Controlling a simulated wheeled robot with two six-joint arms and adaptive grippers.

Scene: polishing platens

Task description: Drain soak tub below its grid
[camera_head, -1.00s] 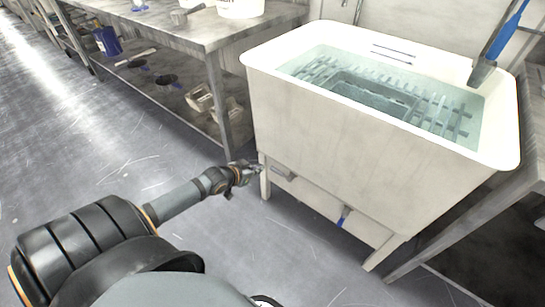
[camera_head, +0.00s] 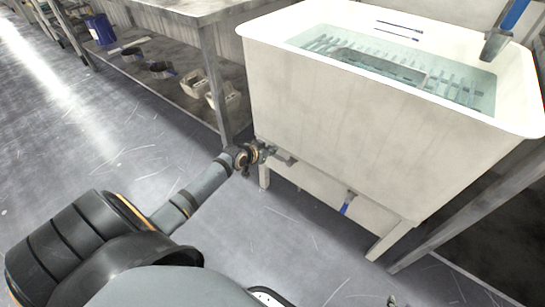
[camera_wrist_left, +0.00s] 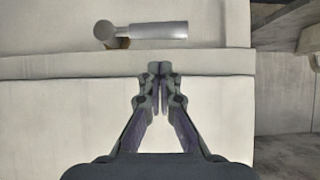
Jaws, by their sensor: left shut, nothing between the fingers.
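The cream soak tub (camera_head: 340,110) stands on legs at the right of the head view. Clear bluish water (camera_head: 315,30) stands high in it. A slatted grid (camera_head: 385,62) shows through the water, seemingly under the surface. A grey cylindrical handle with a round end (camera_wrist_left: 158,31) sits low on the tub front in the wrist view; it shows under the tub in the head view (camera_head: 284,158). My left gripper (camera_head: 270,150) is shut and empty, close to this handle but apart from it; its fingertips (camera_wrist_left: 160,72) point at the handle. My right gripper is out of view.
A blue-handled fitting (camera_head: 347,203) hangs under the tub, right of the grey handle. A blue-handled tool (camera_head: 505,30) rests at the tub's right rim. A steel bench (camera_head: 190,10) with a lower shelf of containers stands left. The floor in front is clear.

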